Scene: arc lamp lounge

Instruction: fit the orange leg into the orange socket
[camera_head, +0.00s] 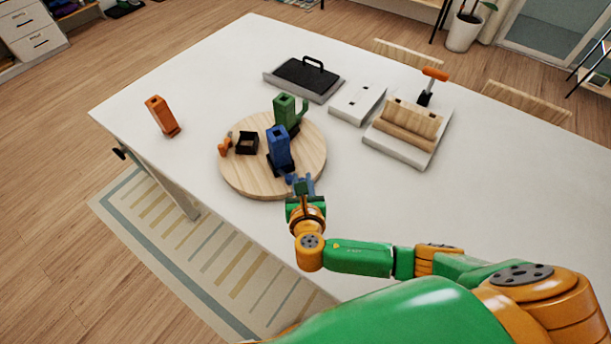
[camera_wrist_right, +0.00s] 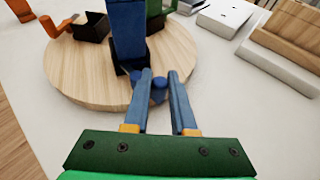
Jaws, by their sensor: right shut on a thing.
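The orange leg (camera_head: 162,116) stands apart on the white table, left of the round wooden board (camera_head: 240,180). The orange socket (camera_head: 246,143) is a black, open-topped box on the board, with an orange lever (camera_head: 225,146) at its left; it looks empty. A blue leg (camera_head: 279,147) stands upright in its socket near the board's front, and a green leg (camera_head: 285,110) stands behind it. My right gripper (camera_head: 302,182) is at the board's front edge. In the right wrist view its fingers (camera_wrist_right: 160,78) are shut on the blue lever's knob (camera_wrist_right: 158,83), beside the blue leg.
Behind the board are a grey tray with a black handled lid (camera_head: 308,75) and a white block (camera_head: 357,102). A wooden holder (camera_head: 405,125) with an orange-handled tool (camera_head: 433,76) stands to the right. The table left of the board is clear around the orange leg.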

